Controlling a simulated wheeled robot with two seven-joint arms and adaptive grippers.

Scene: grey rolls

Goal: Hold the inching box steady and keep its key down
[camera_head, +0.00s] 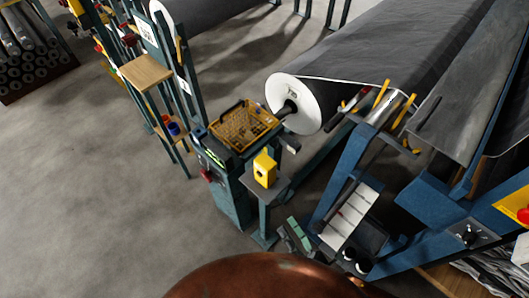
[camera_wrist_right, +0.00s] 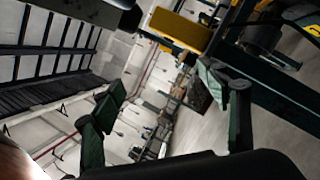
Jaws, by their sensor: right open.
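The inching box (camera_head: 265,168) is a small yellow box standing upright on a small grey plate (camera_head: 266,186) on a post. A yellow block (camera_wrist_right: 180,32) near the top there may be the same box. My left gripper is not in view.
A yellow wire basket (camera_head: 243,125) sits on the green machine stand behind the box. A large grey roll (camera_head: 295,103) is behind it. A blue frame (camera_head: 345,190) with white treads stands to the right. Open floor (camera_head: 90,190) lies to the left.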

